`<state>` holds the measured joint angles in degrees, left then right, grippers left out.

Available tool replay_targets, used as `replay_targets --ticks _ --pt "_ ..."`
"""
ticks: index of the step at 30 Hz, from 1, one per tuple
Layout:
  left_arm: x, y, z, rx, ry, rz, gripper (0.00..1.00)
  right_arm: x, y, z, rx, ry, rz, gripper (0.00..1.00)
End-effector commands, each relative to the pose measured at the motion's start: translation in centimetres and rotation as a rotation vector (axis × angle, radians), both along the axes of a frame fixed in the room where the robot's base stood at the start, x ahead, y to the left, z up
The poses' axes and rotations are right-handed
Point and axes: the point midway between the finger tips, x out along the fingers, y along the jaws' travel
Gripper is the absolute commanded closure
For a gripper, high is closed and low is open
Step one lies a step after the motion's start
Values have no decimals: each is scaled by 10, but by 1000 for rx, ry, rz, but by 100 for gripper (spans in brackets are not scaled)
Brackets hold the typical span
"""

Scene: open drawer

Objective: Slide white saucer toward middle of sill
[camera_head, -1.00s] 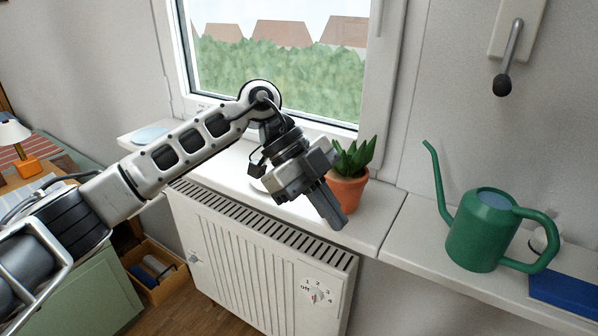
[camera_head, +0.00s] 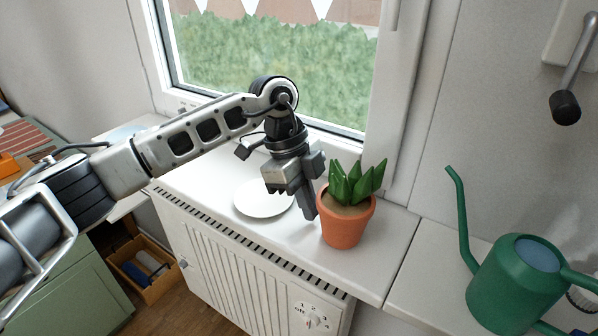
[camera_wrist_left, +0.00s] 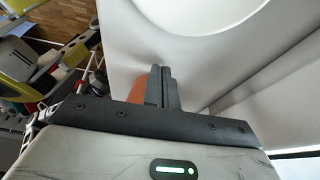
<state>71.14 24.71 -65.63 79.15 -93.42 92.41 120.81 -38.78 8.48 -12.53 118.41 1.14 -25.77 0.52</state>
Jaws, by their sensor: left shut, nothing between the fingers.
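The white saucer (camera_head: 263,201) lies flat on the white window sill (camera_head: 389,254), left of the plant pot. Its right side is partly behind my left gripper in the head view. In the left wrist view the saucer (camera_wrist_left: 185,14) shows at the top, cut off by the frame edge. My left gripper (camera_head: 310,215) is shut and empty, pointing down between the saucer and the pot. In the left wrist view its closed fingers (camera_wrist_left: 160,75) are apart from the saucer. My right gripper is not in view.
A terracotta pot (camera_head: 345,227) with a green plant stands close to the right of my left gripper. A green watering can (camera_head: 512,285) stands farther right. A radiator (camera_head: 225,255) is below the sill.

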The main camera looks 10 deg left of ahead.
Motion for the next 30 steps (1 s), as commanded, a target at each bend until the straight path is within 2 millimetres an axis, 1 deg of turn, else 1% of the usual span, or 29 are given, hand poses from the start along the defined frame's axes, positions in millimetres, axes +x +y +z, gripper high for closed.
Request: replay_targets --ticks 1,3,6,9,13,23,26,29,30 --pt "-2 -4 -9 -1 3 -2 100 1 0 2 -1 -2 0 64" --pt "5 12 -5 0 0 6 100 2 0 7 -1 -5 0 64" --pt "9 24 -5 0 0 3 100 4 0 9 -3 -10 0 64" --pt "11 31 -6 -1 0 2 100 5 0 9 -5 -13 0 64" --pt "13 35 -6 -1 -1 0 100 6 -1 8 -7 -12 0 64" --pt "14 37 -6 -1 -1 0 100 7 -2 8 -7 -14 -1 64" --pt "18 48 -6 1 0 4 100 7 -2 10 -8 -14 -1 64" --pt "26 72 -5 2 1 8 100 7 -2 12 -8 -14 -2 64" --pt "31 83 -5 2 2 9 100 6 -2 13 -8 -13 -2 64"
